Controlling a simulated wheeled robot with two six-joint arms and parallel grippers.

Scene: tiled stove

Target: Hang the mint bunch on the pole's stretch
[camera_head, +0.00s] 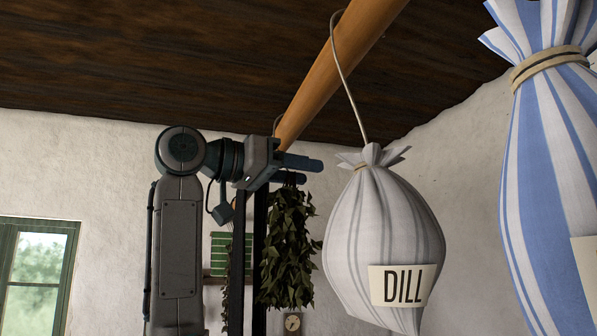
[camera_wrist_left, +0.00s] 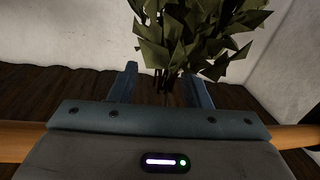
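A leafy dark green bunch (camera_head: 290,245), with no label in sight, hangs just below the fingers of my left gripper (camera_head: 302,171). In the left wrist view my left gripper (camera_wrist_left: 163,88) has its fingers spread, with a gap beside the stems of the bunch (camera_wrist_left: 185,38). The wooden pole (camera_head: 345,55) slopes down from the upper right to just behind my gripper; parts of it show in the wrist view (camera_wrist_left: 18,141). A thin wire hook (camera_head: 276,124) shows at the pole's lower end; its lower part is hidden behind my gripper. My right gripper is not in view.
A pale sack labelled DILL (camera_head: 385,235) hangs from the pole by a wire (camera_head: 349,88), close right of the bunch. A large blue-striped sack (camera_head: 553,170) fills the right edge. A green-framed window (camera_head: 38,275) is at the lower left. A small clock (camera_head: 293,323) is on the wall.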

